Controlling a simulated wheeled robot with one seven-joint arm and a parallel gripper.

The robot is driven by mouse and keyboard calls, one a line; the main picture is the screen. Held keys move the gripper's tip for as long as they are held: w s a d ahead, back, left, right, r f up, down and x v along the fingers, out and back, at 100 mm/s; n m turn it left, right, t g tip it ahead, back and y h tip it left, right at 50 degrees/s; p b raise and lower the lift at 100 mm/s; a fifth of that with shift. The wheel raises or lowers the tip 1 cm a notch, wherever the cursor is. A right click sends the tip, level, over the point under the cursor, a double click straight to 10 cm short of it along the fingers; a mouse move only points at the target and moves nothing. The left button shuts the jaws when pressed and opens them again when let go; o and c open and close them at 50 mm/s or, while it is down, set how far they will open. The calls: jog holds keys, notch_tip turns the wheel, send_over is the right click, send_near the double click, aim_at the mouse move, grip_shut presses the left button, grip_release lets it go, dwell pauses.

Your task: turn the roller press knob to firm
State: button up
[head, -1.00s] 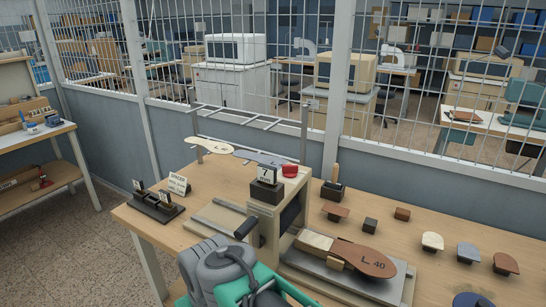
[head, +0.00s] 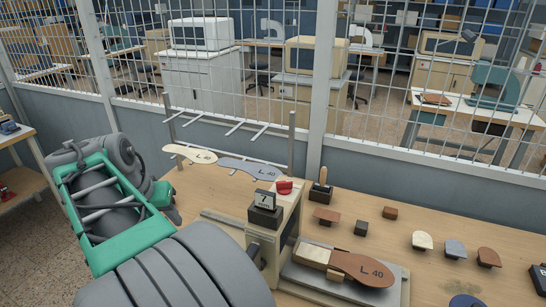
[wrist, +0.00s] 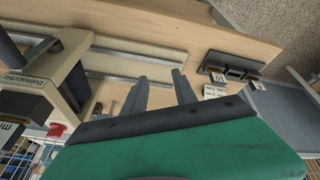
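The red knob (head: 284,187) sits on top of the beige roller press (head: 285,222), beside a black block holding a card marked 7 (head: 265,199). In the wrist view the red knob (wrist: 57,130) is at the lower left, next to the press housing (wrist: 40,78). My gripper (wrist: 160,75) shows two dark grey fingers standing apart with nothing between them. It is over the left part of the bench, to one side of the knob and not touching it. In the head view my arm hides the gripper. The knob's setting marks are too small to read.
A brown sole marked L 40 (head: 361,268) lies on the press bed. Pale and grey soles (head: 247,169) rest behind the press, by a metal rack. Several small pieces lie on the right of the bench (head: 400,235). A mesh fence (head: 420,140) stands behind.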

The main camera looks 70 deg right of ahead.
jog(key=s+d+r+m+g+p, duration=0.2)
jog(key=s+d+r+m+p, duration=0.1)
jog(key=s+d+r+m, duration=0.6)
jog(key=m+g+y+p, duration=0.2)
jog(key=m+p, duration=0.1)
jog(key=m, duration=0.5)
send_near(284, 182)
jog(key=f, duration=0.1)
jog(key=b+x, duration=0.2)
jog(key=x, duration=0.5)
jog(key=shift+s+d+f, duration=0.1)
jog(key=shift+s+d, duration=0.1)
jog(key=shift+d, duration=0.05)
jog(key=shift+s+f, duration=0.1)
jog(key=shift+f, duration=0.1)
grip_shut()
